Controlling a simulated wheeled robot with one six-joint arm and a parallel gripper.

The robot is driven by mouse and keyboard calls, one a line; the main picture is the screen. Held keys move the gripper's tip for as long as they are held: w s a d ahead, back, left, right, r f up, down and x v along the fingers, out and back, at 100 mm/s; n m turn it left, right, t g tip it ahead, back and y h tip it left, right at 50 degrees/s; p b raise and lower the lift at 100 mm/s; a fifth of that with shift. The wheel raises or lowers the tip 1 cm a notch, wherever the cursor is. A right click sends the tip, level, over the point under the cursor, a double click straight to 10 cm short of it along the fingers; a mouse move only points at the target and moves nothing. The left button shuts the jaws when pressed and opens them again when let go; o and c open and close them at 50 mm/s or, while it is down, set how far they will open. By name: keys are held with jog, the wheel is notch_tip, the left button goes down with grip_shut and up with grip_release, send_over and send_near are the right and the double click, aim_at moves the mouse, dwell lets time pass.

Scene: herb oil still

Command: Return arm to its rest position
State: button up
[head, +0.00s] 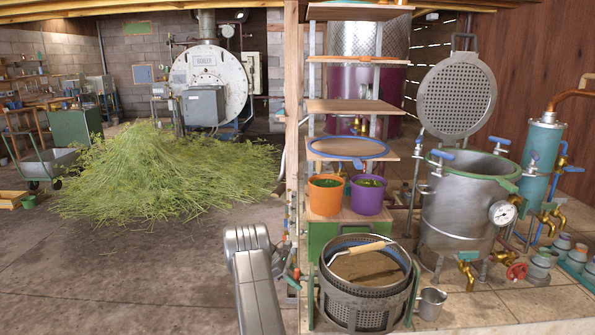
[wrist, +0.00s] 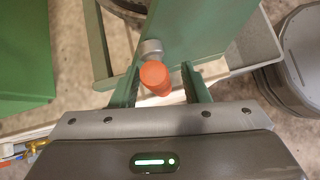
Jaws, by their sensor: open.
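My arm (head: 252,275) reaches up from the bottom edge in the head view, left of the wooden post. An orange-red knob (wrist: 154,75) on a short grey stem shows between the fingers. I cannot tell whether either finger touches it. In the head view my gripper cannot be clearly made out.
A green panel (wrist: 35,50) and a grey round body (wrist: 298,55) flank the gripper in the wrist view. In the head view, a perforated basket (head: 345,318) stands right of my arm, below orange (head: 325,200) and purple (head: 367,200) buckets. Floor (head: 130,280) left of my arm is clear.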

jog(key=m+t, duration=0.1)
jog(key=t, duration=0.2)
jog(key=shift+f+m+b, duration=0.1)
jog(key=shift+m+b, duration=0.2)
jog(key=shift+b, duration=0.1)
jog(key=shift+m+t+b, duration=0.3)
jog(key=shift+t+b, duration=0.15)
jog(key=shift+t, duration=0.15)
